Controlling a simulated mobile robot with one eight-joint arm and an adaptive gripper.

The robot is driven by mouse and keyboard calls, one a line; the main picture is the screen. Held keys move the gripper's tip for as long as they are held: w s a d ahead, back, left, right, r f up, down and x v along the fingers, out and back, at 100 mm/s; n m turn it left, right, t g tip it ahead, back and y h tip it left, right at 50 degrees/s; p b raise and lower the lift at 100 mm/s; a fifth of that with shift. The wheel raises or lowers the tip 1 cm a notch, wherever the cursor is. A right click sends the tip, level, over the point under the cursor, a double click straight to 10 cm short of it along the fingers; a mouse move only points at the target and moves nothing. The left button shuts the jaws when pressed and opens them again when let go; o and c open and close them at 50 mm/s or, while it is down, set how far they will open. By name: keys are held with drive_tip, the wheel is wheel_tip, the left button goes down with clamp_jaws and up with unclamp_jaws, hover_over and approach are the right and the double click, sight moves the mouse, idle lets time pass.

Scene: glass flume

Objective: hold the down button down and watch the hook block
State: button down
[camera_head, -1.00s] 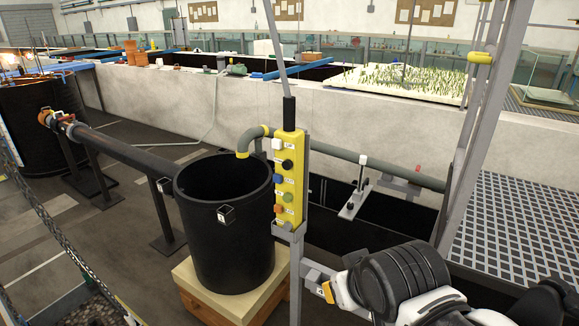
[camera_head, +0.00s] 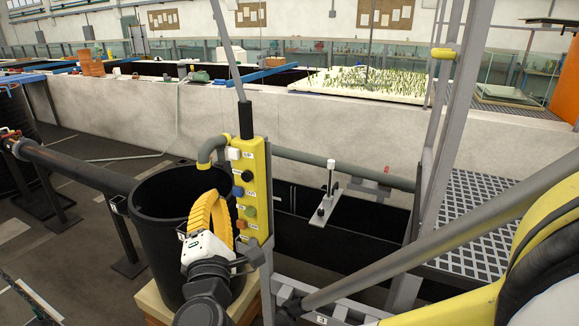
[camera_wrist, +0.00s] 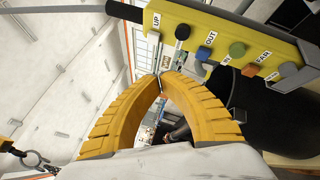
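The yellow button pendant (camera_head: 257,195) hangs upright beside a black tub, with a column of coloured buttons. The down button (camera_wrist: 182,32) is black, between the white UP button and the blue OUT button; it also shows in the head view (camera_head: 247,175). My gripper (camera_wrist: 160,75) has its yellow fingers curved together, tips meeting, with nothing seen between them. In the head view, my gripper (camera_head: 215,196) is in front of the tub, left of the pendant and lower than the down button. In the wrist view the tips look apart from the button.
The black tub (camera_head: 160,215) stands on a pale block behind my gripper. A metal upright (camera_head: 440,130) and grating (camera_head: 480,215) are at the right. A long pale wall (camera_head: 120,110) crosses behind.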

drive_tip(key=shift+s+a+n+y, duration=0.3)
drive_tip(key=shift+a+n+y, duration=0.1)
drive_tip(key=shift+a, duration=0.2)
drive_tip(key=shift+w+r, duration=0.1)
approach(238, 167)
drive_tip(key=shift+a+x, duration=0.25)
drive_tip(key=shift+x, duration=0.9)
drive_tip(key=shift+a+x, duration=0.3)
drive_tip(key=shift+x, duration=0.9)
drive_tip(key=shift+r, duration=0.1)
drive_tip(key=shift+w+d, duration=0.15)
drive_tip(key=shift+w, duration=0.1)
drive_tip(key=shift+w+d, duration=0.25)
drive_tip(key=shift+w, duration=0.35)
idle(3.7)
